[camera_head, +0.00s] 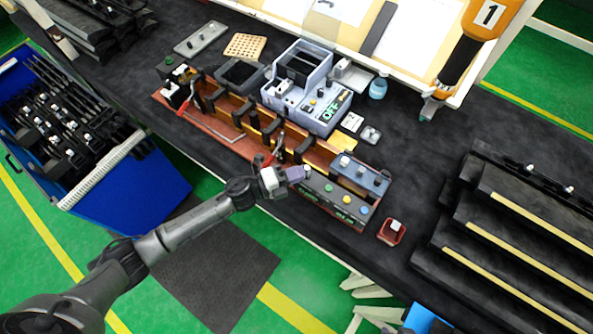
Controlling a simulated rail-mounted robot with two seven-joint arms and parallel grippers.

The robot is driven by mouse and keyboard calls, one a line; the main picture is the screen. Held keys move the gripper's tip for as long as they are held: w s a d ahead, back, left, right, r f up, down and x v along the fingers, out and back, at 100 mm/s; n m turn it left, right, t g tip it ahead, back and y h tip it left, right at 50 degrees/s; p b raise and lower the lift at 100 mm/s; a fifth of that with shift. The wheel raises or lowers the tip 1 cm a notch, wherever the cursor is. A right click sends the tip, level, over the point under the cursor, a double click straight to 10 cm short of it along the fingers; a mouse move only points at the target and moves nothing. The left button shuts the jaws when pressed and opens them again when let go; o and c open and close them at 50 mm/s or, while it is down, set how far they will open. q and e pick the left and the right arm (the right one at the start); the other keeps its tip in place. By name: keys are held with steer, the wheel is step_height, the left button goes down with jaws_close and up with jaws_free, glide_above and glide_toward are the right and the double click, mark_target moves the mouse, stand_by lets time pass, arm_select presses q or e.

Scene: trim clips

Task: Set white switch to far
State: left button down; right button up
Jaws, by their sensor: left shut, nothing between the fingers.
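My left gripper (298,174) reaches in from the lower left. It is shut and empty, with its tips at the left end of the dark front control panel (336,200). Whether the fingertips touch the panel I cannot tell. My right gripper is not in view.
A blue-grey box (362,176) with knobs sits behind the panel. The long brown fixture (215,125) with red clamps runs left. A grey machine (305,90) with an OFF display stands behind. A small red bin (392,231) is right of the panel. Black stepped racks (510,240) fill the right.

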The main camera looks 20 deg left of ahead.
arm_select(q)
steer(key=shift+d+r+m+g+y+p, duration=0.2)
steer(key=shift+r+m+g+y+p, duration=0.15)
steer(key=shift+m+p, duration=0.6)
steer(key=shift+s+d+n+p, duration=0.15)
steer(key=shift+n+p, duration=0.1)
steer(key=shift+p, duration=0.6)
steer(key=shift+d+r+m+y+p, duration=0.1)
steer(key=shift+d+m+y+p, duration=0.25)
steer(key=shift+m+p, duration=0.25)
steer(key=shift+a+f, duration=0.15)
steer(key=shift+f, duration=0.1)
steer(key=r+v, duration=0.1)
steer(key=v, duration=1.3)
steer(key=shift+r+b, duration=0.35)
steer(key=shift+b, duration=0.05)
